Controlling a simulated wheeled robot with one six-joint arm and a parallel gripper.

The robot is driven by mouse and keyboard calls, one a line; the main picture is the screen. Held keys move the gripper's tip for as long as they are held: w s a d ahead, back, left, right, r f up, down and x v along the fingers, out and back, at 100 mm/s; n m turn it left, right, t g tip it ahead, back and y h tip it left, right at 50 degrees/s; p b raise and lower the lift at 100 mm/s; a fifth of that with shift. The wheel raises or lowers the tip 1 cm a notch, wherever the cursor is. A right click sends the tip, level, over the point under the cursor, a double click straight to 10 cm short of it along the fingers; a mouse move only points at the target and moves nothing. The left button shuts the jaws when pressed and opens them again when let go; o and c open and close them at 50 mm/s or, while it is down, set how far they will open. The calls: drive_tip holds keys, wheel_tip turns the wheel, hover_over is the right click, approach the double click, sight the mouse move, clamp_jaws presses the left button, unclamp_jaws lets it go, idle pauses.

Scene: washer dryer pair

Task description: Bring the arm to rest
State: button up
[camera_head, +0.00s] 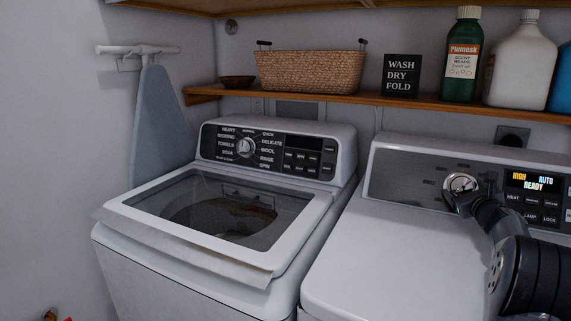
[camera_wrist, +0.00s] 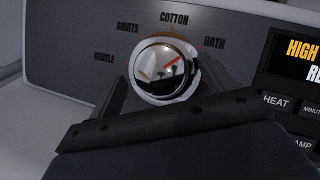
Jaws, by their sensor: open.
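My arm reaches in from the lower right of the head view to the right machine's control panel. My gripper (camera_head: 462,202) is at the round chrome knob (camera_head: 461,185) on that panel. In the wrist view the open fingers lie on the near left and right sides of the knob (camera_wrist: 163,72). I cannot tell whether they touch it. A red mark on the knob slants up and right, towards the side of the BATH label. The labels GENTLE, SHIRTS, COTTON and BATH arc around it.
A shelf (camera_head: 400,99) above holds a basket (camera_head: 310,71), a sign (camera_head: 401,76) and bottles. An ironing board (camera_head: 152,125) hangs at the left.

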drive_tip(key=m+b, duration=0.1)
drive_tip(key=m+h+b, duration=0.1)
drive_tip(key=m+h, duration=0.1)
drive_tip(key=m, duration=0.1)
drive_tip(key=shift+a+f+b, duration=0.2)
drive_tip(key=shift+f+b, duration=0.05)
drive_tip(key=shift+b, duration=0.15)
drive_tip(key=shift+s+r, duration=0.1)
drive_tip(key=shift+s, duration=0.25)
drive_tip(key=b+v, duration=0.2)
drive_tip(key=v, duration=0.8)
drive_tip(key=shift+a, duration=0.15)
